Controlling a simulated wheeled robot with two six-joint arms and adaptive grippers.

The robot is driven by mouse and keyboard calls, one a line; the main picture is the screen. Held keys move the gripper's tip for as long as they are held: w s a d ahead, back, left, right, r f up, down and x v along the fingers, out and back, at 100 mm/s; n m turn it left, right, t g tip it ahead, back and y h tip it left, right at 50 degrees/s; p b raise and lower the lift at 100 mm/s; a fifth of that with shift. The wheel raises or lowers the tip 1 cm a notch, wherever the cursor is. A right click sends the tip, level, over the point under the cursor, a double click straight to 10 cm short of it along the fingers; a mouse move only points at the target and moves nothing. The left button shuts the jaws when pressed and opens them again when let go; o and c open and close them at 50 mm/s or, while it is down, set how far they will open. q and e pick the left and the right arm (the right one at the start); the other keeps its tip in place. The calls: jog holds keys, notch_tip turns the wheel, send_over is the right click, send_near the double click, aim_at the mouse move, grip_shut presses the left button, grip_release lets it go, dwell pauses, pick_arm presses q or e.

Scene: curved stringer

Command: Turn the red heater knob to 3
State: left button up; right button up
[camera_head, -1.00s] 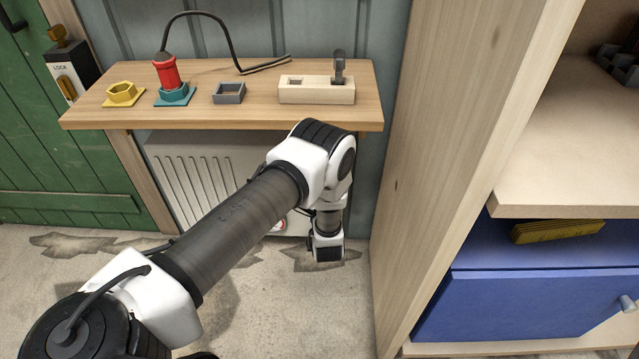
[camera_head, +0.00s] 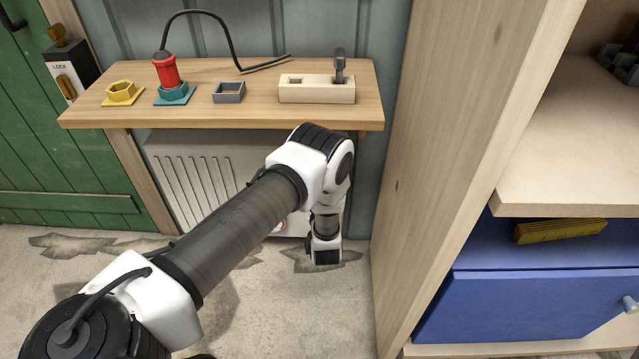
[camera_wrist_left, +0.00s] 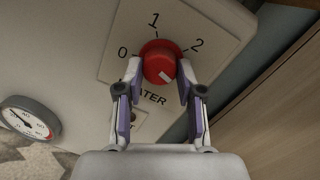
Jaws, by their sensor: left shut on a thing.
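The red heater knob (camera_wrist_left: 157,58) sits on a pale square dial plate in the left wrist view. The numbers 0, 1 and 2 show around it at the left, top and right. No 3 shows; the lower right of the dial is behind a finger. My left gripper (camera_wrist_left: 160,70) is shut on the knob, one finger on each side. A white mark lies on the knob's lower right face; I cannot tell exactly which number it points to. In the head view the white ribbed heater (camera_head: 190,185) stands under the wooden shelf, and my arm hides most of the knob.
A round gauge (camera_wrist_left: 30,122) is at the lower left in the wrist view. The shelf (camera_head: 240,118) above the heater carries a red plug, a yellow hexagonal ring, a grey square frame and a wooden block. A wooden side panel (camera_head: 450,150) stands close at right.

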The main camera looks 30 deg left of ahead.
pick_arm(q)
jog(key=o, duration=1.1)
jog(key=shift+o, duration=0.2)
jog(key=v, duration=1.2)
